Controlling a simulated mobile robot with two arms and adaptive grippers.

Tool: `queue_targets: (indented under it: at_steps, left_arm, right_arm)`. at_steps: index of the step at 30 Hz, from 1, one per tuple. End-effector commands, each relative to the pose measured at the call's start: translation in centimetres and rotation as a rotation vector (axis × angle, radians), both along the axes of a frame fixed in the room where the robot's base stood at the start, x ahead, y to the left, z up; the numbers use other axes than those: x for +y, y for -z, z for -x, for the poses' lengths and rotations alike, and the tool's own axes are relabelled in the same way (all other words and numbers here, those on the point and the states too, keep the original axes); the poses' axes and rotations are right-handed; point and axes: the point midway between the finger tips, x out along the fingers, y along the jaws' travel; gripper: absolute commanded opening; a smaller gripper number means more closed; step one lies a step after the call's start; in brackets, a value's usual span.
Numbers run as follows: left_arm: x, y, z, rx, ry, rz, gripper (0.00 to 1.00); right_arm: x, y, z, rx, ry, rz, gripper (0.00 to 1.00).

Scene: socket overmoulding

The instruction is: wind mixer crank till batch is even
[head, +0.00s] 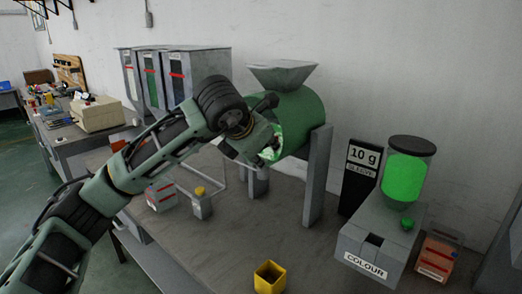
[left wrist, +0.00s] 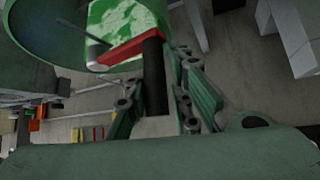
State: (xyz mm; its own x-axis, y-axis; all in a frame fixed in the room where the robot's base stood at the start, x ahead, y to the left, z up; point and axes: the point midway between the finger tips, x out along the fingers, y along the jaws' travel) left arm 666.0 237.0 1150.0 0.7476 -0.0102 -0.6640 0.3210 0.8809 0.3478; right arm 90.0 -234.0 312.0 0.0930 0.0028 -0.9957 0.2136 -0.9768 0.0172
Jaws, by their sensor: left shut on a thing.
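The mixer is a green drum (head: 304,112) with a grey hopper (head: 283,73) on top and grey legs. The batch (left wrist: 122,18) shows in the drum's end in the left wrist view, green with whitish patches, so its colour is uneven. The crank has a red arm (left wrist: 128,50) and a black handle (left wrist: 154,78). My left gripper (head: 266,147) is at the drum's near left end and shut on the black handle, with a finger on each side of it in the left wrist view. In the head view the gripper hides most of the crank. My right gripper is not in view.
A colour dispenser (head: 368,245) with a bright green jar stands at the right, beside a black 10 g display (head: 358,175). A yellow cup (head: 270,277) is at the bench's front. A yellow-capped container (head: 201,205) and grey bins (head: 205,62) stand left of the mixer.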

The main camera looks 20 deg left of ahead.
Motion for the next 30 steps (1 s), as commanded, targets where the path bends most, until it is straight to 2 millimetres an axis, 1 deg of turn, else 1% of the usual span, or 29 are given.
queue_targets:
  at_steps: [4,5,10,18,22,26,30]
  left_arm:
    - [-0.1,-0.1,0.0,-0.003,0.000,0.004,0.00]
    - [-0.1,-0.1,0.0,-0.003,0.000,0.004,0.21]
    - [-0.1,-0.1,0.0,-0.003,0.000,0.002,0.36]
    - [0.0,-0.1,0.0,-0.002,0.000,0.001,0.36]
    - [0.0,-0.6,0.5,-0.002,-0.001,0.001,0.36]
    - [0.0,-2.0,2.0,-0.006,0.000,-0.001,0.36]
    - [0.0,-4.1,4.3,-0.006,0.001,0.000,0.36]
  right_arm:
    - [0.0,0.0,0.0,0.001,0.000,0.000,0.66]
    - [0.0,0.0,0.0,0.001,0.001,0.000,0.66]
    - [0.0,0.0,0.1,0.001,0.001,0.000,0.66]
    - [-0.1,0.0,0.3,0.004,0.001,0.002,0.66]
    - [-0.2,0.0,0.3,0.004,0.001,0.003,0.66]
    - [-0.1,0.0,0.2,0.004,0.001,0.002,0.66]
    - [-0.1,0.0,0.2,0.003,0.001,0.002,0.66]
